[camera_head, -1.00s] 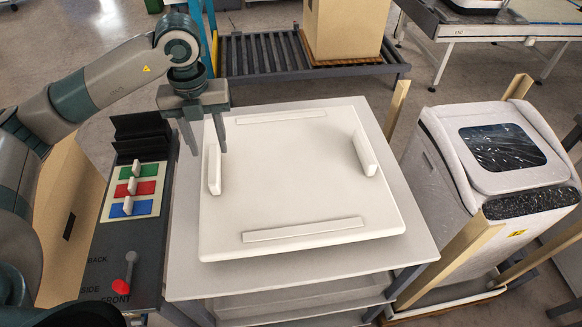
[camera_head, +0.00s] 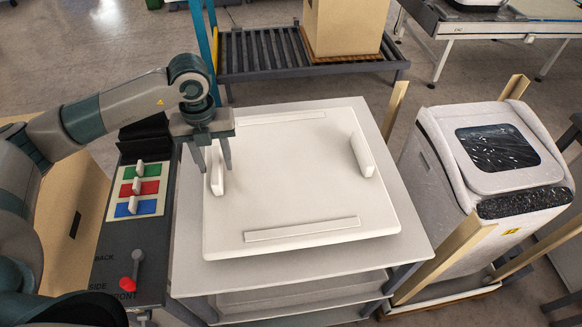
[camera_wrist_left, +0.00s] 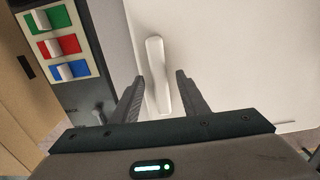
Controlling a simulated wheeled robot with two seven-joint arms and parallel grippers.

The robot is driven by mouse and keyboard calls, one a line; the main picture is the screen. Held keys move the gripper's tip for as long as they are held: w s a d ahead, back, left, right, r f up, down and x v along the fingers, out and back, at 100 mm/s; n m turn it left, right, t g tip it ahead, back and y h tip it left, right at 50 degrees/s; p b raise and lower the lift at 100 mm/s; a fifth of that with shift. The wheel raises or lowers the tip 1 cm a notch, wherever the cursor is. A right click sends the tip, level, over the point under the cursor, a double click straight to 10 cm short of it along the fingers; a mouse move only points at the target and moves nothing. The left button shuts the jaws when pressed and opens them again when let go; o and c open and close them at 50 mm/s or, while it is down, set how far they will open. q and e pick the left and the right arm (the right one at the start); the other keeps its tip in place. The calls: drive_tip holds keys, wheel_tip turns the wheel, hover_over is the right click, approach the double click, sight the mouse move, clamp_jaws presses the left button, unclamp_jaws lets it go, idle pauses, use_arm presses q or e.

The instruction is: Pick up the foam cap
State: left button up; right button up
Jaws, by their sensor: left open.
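The foam cap (camera_head: 290,185) is a white, flat square slab lying on a light grey cart top. Two raised upright tabs stand on it, a left tab (camera_head: 217,170) and a right tab (camera_head: 362,155), with low ridges along its front and back. My left gripper (camera_head: 213,168) is open at the left tab, pointing down. In the left wrist view the open fingers (camera_wrist_left: 158,90) stand on either side of the left tab (camera_wrist_left: 157,75), with a gap visible on the right. My right gripper is not in view.
A control panel (camera_head: 138,235) with green, red and blue switches and a red lever stands left of the cart (camera_head: 300,268). A white and grey appliance (camera_head: 480,230) with wooden posts stands to the right. A roller rack (camera_head: 262,60) holding a cardboard box (camera_head: 345,25) is behind.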

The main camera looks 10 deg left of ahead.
use_arm(q)
drive_tip(key=shift+f, duration=0.85)
clamp_jaws()
